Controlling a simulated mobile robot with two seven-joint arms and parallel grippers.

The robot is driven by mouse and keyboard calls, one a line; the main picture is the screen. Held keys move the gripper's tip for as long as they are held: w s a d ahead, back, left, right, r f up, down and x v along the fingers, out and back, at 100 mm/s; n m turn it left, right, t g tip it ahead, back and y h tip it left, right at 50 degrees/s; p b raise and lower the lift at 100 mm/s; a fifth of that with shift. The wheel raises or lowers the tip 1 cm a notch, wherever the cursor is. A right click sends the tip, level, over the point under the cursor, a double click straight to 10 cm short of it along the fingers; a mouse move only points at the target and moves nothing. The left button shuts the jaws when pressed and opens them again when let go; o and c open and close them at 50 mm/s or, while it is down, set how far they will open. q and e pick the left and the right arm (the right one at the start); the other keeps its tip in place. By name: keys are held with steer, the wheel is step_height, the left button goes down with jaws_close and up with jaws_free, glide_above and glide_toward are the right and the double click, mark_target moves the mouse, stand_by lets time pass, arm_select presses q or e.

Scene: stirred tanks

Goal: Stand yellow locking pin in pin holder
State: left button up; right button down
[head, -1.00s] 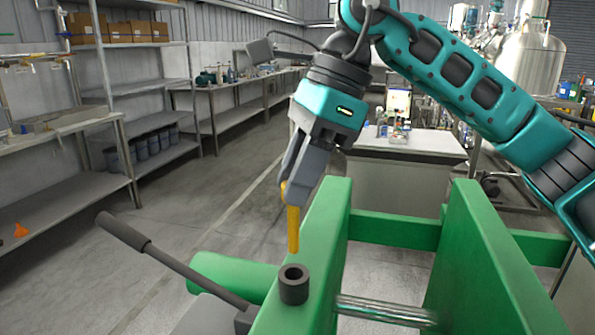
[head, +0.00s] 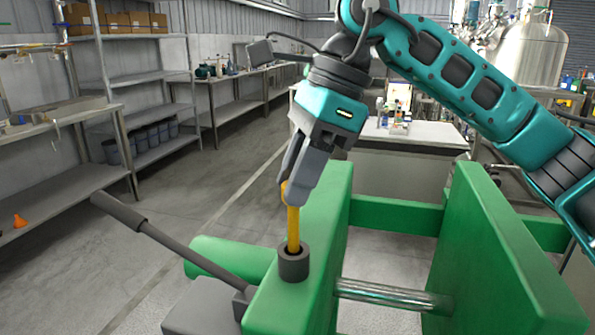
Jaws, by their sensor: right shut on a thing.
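The yellow locking pin (head: 293,228) is upright in the head view. Its lower end is inside the mouth of the dark grey pin holder (head: 293,265), a short round socket on top of the green frame. How deep the pin sits is hidden by the holder's rim. My right gripper (head: 296,193) is shut on the upper part of the pin, just above the holder, and its fingers cover part of the pin. My left gripper is not in view.
The green frame (head: 467,250) has two upright plates joined by a metal rod (head: 385,294). A dark lever handle (head: 165,240) slopes up to the left of the holder. Metal shelves (head: 150,80) and a white-topped table (head: 420,140) stand farther back, with clear floor between.

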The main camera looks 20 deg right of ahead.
steer(key=shift+f+b, duration=0.9)
steer(key=shift+f, duration=0.45)
steer(key=shift+f, duration=0.1)
steer(key=c, duration=0.8)
jaws_free()
steer(key=shift+o, duration=0.2)
steer(key=p+v, duration=0.2)
steer(key=v, duration=1.1)
steer(key=shift+f, duration=0.1)
